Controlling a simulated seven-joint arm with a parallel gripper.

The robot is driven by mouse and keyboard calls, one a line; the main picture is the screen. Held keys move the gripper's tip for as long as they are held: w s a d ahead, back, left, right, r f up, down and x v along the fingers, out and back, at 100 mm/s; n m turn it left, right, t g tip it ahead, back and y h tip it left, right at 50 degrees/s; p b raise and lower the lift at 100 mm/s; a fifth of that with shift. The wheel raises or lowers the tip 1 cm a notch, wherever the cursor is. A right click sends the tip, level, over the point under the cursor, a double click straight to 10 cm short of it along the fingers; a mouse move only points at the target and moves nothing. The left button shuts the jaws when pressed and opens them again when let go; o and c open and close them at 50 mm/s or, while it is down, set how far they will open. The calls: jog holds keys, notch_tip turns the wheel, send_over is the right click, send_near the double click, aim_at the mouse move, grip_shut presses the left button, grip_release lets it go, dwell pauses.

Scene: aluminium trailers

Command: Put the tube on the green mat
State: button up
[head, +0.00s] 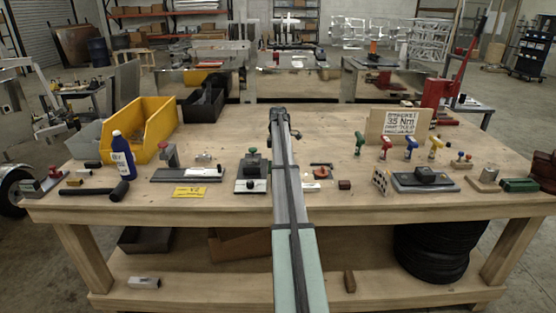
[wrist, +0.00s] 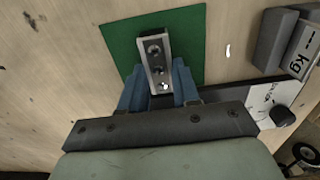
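The tube (wrist: 154,50) is a short silver bar with dark round holes along its face. In the wrist view it lies between the blue fingers of my gripper (wrist: 158,80), which appear closed on its sides. The green mat (wrist: 190,33) is a flat dark green square behind and around the tube. The tube is over the mat; I cannot tell whether it touches it. In the head view my gripper (head: 279,116) is over the middle of the bench, and my arm hides the tube and the mat.
A scale with a dial (wrist: 272,103) and a grey block marked kg (wrist: 300,48) stand right of the mat in the wrist view. The wooden bench (head: 330,135) holds a yellow bin (head: 150,120), a blue bottle (head: 122,158) and several small tools. Bare wood lies left of the mat.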

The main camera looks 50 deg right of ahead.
jog(key=o, duration=0.5)
jog(key=shift+c, duration=0.2)
notch_tip(320, 180, up, 12)
jog(key=shift+r, duration=0.2)
dwell(0.4)
